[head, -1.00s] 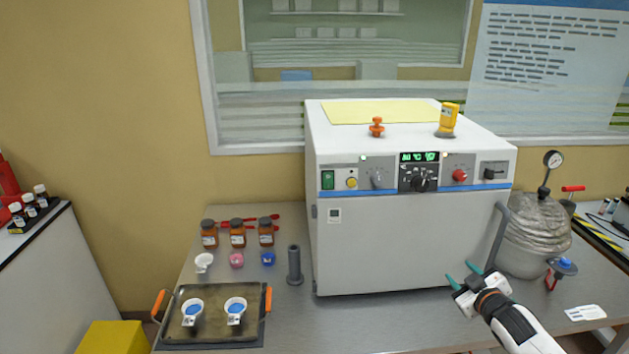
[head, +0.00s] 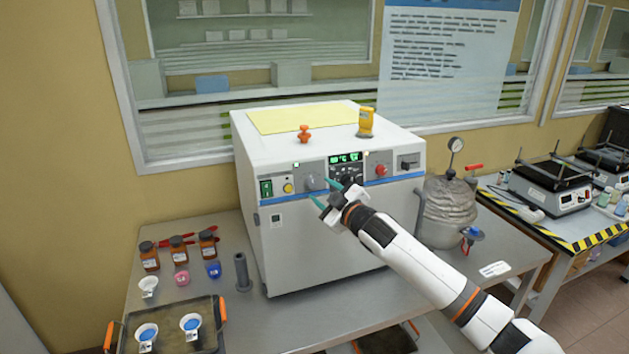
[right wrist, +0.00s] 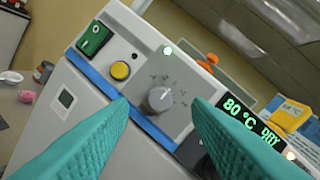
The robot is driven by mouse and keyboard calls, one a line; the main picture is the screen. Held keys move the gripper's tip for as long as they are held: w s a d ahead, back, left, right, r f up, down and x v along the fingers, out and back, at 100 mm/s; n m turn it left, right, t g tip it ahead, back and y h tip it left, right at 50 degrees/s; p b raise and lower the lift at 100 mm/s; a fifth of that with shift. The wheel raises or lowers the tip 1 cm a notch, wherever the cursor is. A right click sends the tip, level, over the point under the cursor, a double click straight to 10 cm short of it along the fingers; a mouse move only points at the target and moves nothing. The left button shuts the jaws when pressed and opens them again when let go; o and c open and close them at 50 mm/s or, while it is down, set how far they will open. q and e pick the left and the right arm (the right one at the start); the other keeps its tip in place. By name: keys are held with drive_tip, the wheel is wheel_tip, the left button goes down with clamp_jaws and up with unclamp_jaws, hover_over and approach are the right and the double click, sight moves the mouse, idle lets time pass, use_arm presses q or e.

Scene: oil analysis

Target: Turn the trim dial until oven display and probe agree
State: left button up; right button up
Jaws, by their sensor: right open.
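The white oven (head: 310,245) has a front panel with a green display (head: 345,158); in the right wrist view the display (right wrist: 245,120) reads 80 °C DRY. A grey dial (head: 312,184) with tick marks sits left of the display; the right wrist view shows this dial (right wrist: 159,98) between my fingertips in the picture. My right gripper (head: 326,192) is open and empty in front of the panel, seemingly short of the dial. A yellow probe meter (head: 365,122) stands on the oven top; its reading is too small to tell. My left gripper is out of view.
A green switch (head: 266,188), yellow button (head: 288,187) and red knob (head: 381,170) share the panel. An orange knob (head: 304,133) stands on top. A wrapped vessel with a gauge (head: 455,145) is to the right; bottles and a tray (head: 172,307) are left.

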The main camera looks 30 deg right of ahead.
sight(313, 184)
drive_tip(key=shift+w+p, duration=0.5)
drive_tip(key=shift+w, duration=1.7)
drive_tip(key=shift+d, duration=0.1)
clamp_jaws()
